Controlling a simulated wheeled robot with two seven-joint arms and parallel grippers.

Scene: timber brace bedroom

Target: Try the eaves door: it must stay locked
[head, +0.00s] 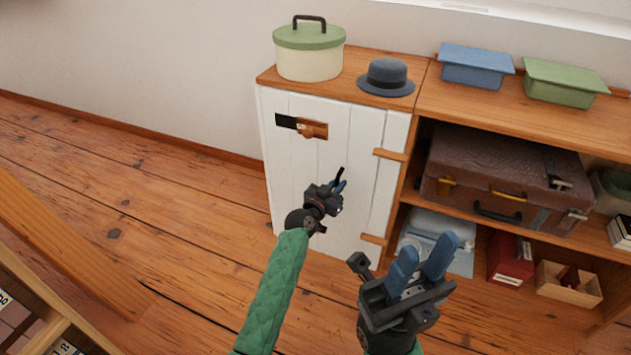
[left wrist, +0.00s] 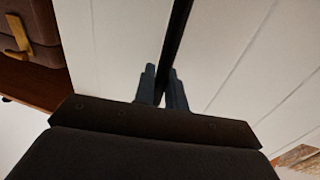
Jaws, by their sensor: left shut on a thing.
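The eaves door (head: 348,140) is a white plank door in the low cabinet, and it looks closed flush in its frame. Wooden hinge straps show on its right side. A wooden latch with a knob (head: 308,130) and a black plate sits near its top left. My left gripper (head: 338,184) is at the middle of the door, shut on a slim black handle (head: 341,173). In the left wrist view the black handle (left wrist: 178,40) runs between the two fingers, against the white planks. My right gripper (head: 424,255) is open and empty, in front of the shelves.
A lidded cream pot (head: 309,58) and a grey hat (head: 386,78) stand on top of the cabinet. Blue (head: 476,65) and green (head: 564,82) boxes are to the right. A brown suitcase (head: 505,170) fills the shelf beside the door.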

